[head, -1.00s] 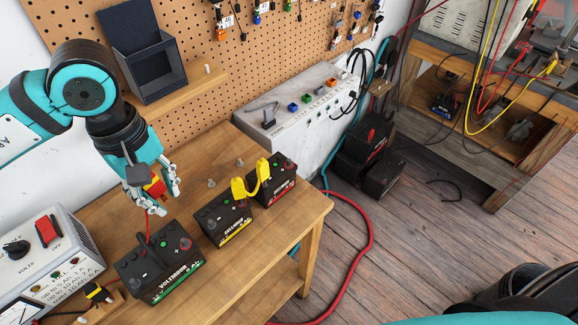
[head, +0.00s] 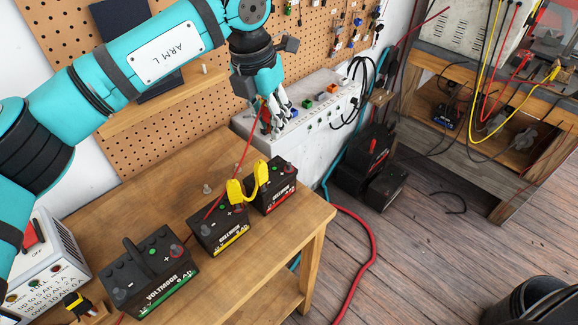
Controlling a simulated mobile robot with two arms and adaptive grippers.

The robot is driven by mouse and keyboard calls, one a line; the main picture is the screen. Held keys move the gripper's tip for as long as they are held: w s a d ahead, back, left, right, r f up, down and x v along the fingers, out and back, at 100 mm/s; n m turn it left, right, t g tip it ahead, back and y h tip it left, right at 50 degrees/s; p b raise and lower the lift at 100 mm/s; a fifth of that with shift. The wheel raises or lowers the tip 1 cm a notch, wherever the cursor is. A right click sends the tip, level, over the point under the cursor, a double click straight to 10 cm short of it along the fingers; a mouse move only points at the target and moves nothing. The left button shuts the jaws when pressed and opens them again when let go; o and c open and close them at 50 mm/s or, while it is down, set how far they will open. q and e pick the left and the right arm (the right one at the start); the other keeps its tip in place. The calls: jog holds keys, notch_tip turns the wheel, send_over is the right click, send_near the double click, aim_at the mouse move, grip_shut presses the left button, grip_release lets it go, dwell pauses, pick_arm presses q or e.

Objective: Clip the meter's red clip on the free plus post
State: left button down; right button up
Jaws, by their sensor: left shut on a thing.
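My left gripper (head: 281,116) is shut on the meter's red clip (head: 264,112), mostly hidden by the fingers, in the air in front of the white cabinet. Its red lead (head: 238,166) runs down and left past the batteries. Three black batteries stand on the bench: green-striped (head: 150,272), yellow-striped (head: 221,232) and red-striped (head: 274,188). A yellow jumper (head: 248,194) bridges the last two. A red post (head: 288,170) shows on the red-striped battery, another (head: 176,250) on the green-striped one. My right gripper is out of view.
The wooden bench (head: 125,212) has free room behind the batteries, with small posts standing there. A black and yellow clip (head: 76,304) sits by the meter. A white cabinet (head: 265,138) with coloured knobs stands behind, under a pegboard (head: 210,110). Dark boxes (head: 366,157) lie beyond.

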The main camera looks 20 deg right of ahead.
pick_arm(q)
jog(key=w+d+n, duration=0.2)
jog(key=d+n, duration=0.2)
notch_tip(320, 180, down, 10)
jog(key=b, duration=0.7)
jog(key=shift+w+r, duration=0.1)
jog(key=shift+w, duration=0.05)
jog(key=shift+f+b, duration=0.4)
jog(key=shift+f, duration=0.3)
jog(key=shift+f+b, duration=0.8)
jog(key=shift+f, duration=0.3)
jog(key=c, duration=1)
grip_release()
jog(key=shift+r, duration=0.15)
jog(key=shift+c, duration=0.2)
notch_tip(320, 180, up, 8)
jog(key=p, duration=0.5)
jog(key=shift+r, duration=0.25)
